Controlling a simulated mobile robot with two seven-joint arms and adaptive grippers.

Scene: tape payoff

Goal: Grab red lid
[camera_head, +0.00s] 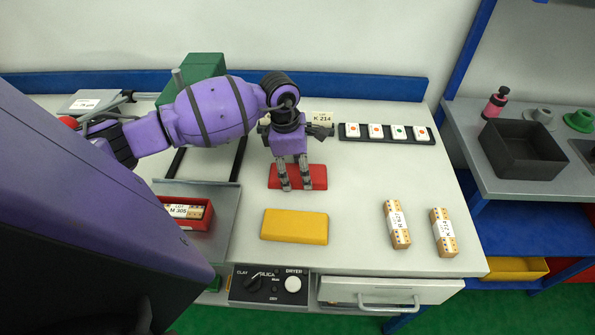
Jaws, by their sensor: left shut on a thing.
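The red lid (318,177) is a flat red slab on the white table, just behind a yellow slab. My left gripper (296,187) points down over it. Its fingers are shut on the red lid and hide part of its left half. I cannot tell whether the lid is lifted off the table. My right gripper is not in view.
The yellow slab (294,226) lies in front. A red box (187,213) with a labelled package stands at left. Two labelled tan blocks (397,224) (443,232) lie at right. A black strip with labelled pieces (351,132) is behind. The table's middle right is clear.

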